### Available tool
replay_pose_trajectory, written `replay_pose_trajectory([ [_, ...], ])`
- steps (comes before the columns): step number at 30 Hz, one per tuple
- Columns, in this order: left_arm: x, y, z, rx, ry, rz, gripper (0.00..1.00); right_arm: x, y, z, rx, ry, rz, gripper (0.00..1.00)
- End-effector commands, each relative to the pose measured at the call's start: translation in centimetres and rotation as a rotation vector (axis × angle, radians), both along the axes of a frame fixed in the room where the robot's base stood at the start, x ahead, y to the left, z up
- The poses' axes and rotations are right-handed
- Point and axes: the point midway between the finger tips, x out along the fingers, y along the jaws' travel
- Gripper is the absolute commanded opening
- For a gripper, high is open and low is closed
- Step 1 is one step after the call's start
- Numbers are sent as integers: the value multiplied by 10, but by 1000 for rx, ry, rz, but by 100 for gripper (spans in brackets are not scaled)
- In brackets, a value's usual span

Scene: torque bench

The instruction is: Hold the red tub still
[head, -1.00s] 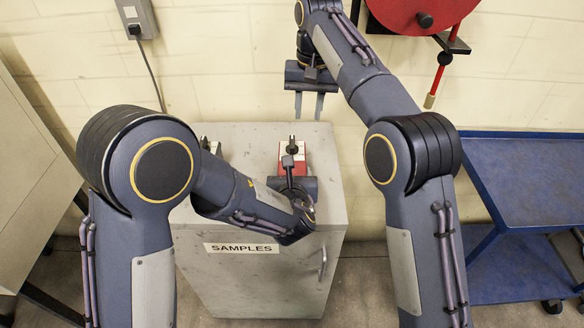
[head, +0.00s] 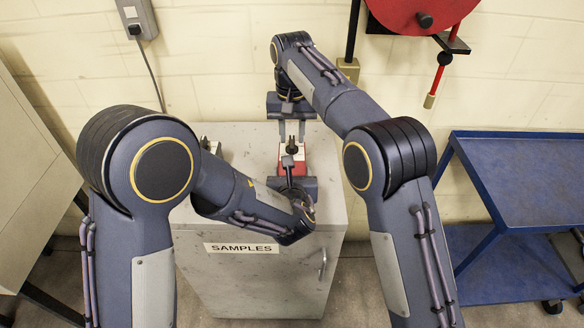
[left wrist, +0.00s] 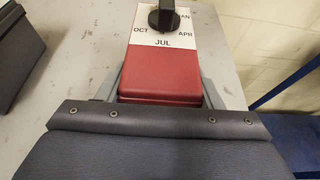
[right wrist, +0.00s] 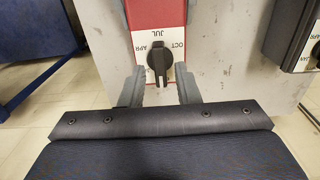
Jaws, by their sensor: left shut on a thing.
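The red tub (head: 282,163) stands on top of the grey cabinet. It also shows in the left wrist view (left wrist: 162,75). Its top carries a white month dial (left wrist: 145,40) with a black knob (right wrist: 159,60). My left gripper (left wrist: 161,86) is shut on the tub's red end, one finger along each side. My right gripper (right wrist: 159,80) is open. Its fingers point at the dial end, and the knob shows between and just beyond their tips. I cannot tell whether they touch it. In the head view the right gripper (head: 292,133) is at the tub's far side.
The wall is close behind. A blue cart (head: 535,180) stands at the right. A red reel (head: 420,10) hangs on the wall.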

Motion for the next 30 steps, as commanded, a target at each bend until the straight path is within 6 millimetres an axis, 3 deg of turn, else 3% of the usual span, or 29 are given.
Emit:
replay_pose_trajectory([
  [15,0,0,0,0,0,-1,30,0,0,-10,0,0,0,29],
  [22,0,0,0,0,0,-1,30,0,0,-10,0,0,0,0],
  [30,0,0,0,0,0,-1,30,0,0,-10,0,0,-20,0],
])
